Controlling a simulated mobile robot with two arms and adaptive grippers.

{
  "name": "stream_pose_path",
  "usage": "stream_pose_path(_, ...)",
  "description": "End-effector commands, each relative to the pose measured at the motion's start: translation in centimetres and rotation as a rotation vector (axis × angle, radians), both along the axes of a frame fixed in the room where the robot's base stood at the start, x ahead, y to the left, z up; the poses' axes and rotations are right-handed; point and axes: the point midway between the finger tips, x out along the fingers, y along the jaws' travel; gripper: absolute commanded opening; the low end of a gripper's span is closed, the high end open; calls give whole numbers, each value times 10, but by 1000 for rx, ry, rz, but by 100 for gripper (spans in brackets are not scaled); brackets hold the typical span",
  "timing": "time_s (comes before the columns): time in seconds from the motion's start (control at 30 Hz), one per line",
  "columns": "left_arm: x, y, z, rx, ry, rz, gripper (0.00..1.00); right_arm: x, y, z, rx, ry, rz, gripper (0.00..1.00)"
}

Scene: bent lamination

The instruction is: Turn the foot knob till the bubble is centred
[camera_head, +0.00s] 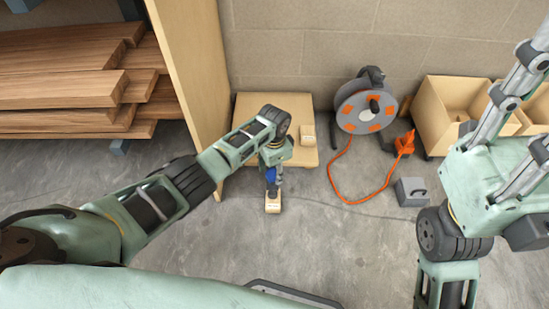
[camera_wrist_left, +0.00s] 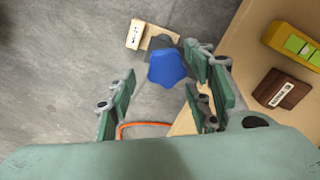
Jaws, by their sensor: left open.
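The blue foot knob (camera_wrist_left: 167,68) is a lobed disc on a dark foot, above a small pale block (camera_wrist_left: 135,34) on the floor. It also shows in the head view (camera_head: 270,175), partly covered by my gripper. My left gripper (camera_wrist_left: 160,82) is open, its fingers on either side of the knob in the wrist view; I cannot tell whether they touch it. A yellow level with a green vial (camera_wrist_left: 298,44) lies on the wooden board (camera_wrist_left: 243,40); its bubble is too small to make out. My right gripper (camera_head: 490,165) shows partly at the right, its fingertips cut off.
A brown labelled block (camera_wrist_left: 282,90) lies beside the level. A cable reel (camera_head: 366,108) with an orange cord stands right of the board. A grey box (camera_head: 411,192) and a wooden crate (camera_head: 432,112) stand farther right. Planks (camera_head: 60,88) are stacked left behind an upright panel.

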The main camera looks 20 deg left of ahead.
Motion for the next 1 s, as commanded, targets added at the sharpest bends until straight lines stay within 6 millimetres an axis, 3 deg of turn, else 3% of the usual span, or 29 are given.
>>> stream_pose_path(0.3, 0, -1, 62, -1, -2, -3, 47, 0, 0, 0, 0, 2, 1, 40)
stream_pose_path(0.5, -1, -2, 90, 0, 1, -3, 47, 1, 0, -1, 0, 2, 1, 40)
stream_pose_path(1.0, -1, -2, 98, -1, 4, -3, 47, 1, 0, -1, 0, 3, 1, 40)
